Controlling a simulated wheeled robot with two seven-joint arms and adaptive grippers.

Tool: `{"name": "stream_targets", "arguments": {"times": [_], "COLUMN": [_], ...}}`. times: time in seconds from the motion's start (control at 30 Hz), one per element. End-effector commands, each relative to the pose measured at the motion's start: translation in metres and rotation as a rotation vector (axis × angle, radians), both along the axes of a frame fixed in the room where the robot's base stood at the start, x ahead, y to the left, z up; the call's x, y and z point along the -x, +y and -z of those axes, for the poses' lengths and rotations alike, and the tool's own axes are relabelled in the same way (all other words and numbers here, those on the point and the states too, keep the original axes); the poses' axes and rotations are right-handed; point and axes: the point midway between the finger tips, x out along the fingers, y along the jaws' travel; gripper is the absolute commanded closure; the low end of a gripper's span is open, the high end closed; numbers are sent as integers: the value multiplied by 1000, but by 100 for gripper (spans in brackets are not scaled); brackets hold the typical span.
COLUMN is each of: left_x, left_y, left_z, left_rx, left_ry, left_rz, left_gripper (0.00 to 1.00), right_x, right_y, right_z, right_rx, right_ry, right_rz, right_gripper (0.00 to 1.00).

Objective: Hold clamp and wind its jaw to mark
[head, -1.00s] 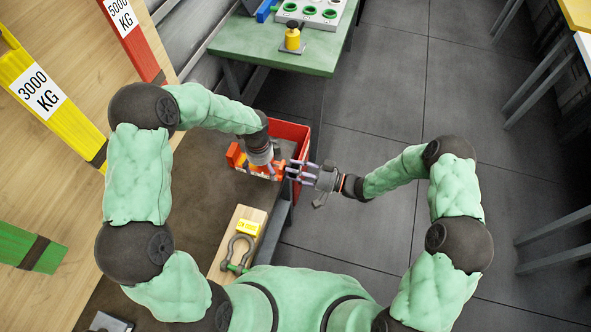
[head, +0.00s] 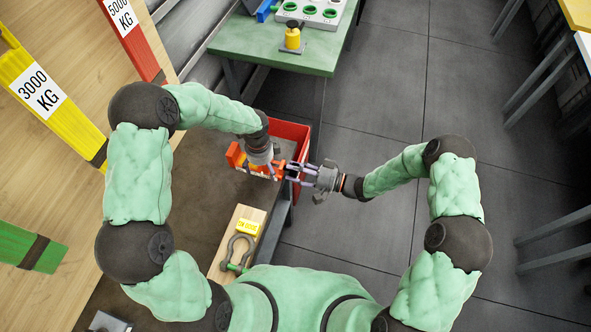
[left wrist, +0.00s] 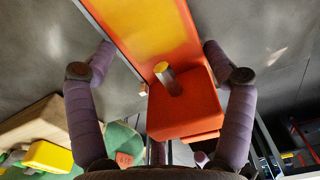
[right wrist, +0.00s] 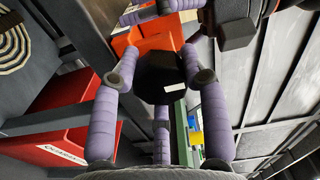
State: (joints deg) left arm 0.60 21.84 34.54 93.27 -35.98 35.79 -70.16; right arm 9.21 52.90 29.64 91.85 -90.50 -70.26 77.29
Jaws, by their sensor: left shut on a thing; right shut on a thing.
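The orange clamp (head: 264,167) sits at the bench's far right edge, in front of the red bin. My left gripper (head: 275,172) reaches down onto it from above and is shut on it. In the left wrist view, the clamp's orange block (left wrist: 185,105) lies between the fingers, with a metal pin and a yellow-orange face. My right gripper (head: 293,172) comes in from the right and is shut on the clamp's black knob (right wrist: 165,75), which shows between its fingers in the right wrist view. The mark cannot be made out.
The red bin (head: 298,130) stands just behind the clamp. A wooden block (head: 225,250) with a grey shackle (head: 232,250) and a yellow tag lies nearer on the brown bench. A green table (head: 270,45) with a yellow-and-black item stands farther off.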

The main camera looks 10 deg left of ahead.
Motion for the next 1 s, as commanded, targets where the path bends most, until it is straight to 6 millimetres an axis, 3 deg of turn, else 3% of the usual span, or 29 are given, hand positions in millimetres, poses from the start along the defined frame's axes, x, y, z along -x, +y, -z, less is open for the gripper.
{"name": "stream_targets", "arguments": {"times": [0.07,0.1,0.17,0.63,1.0], "left_x": [1,1,1,0,0], "left_y": [0,0,0,0,0], "left_z": [2,2,2,1,1], "left_rx": [0,0,1,1,1], "left_ry": [3,3,2,1,0], "left_rz": [-2,-2,-2,-4,-3], "left_gripper": [57,57,57,57,57], "right_x": [9,9,8,4,16], "right_y": [3,3,3,-8,-75], "right_z": [6,6,6,2,2], "right_rx": [4,4,4,2,3], "right_ry": [15,15,14,2,5], "right_rz": [-13,-13,-13,-4,-1], "right_gripper": [88,50,33,31,31]}}
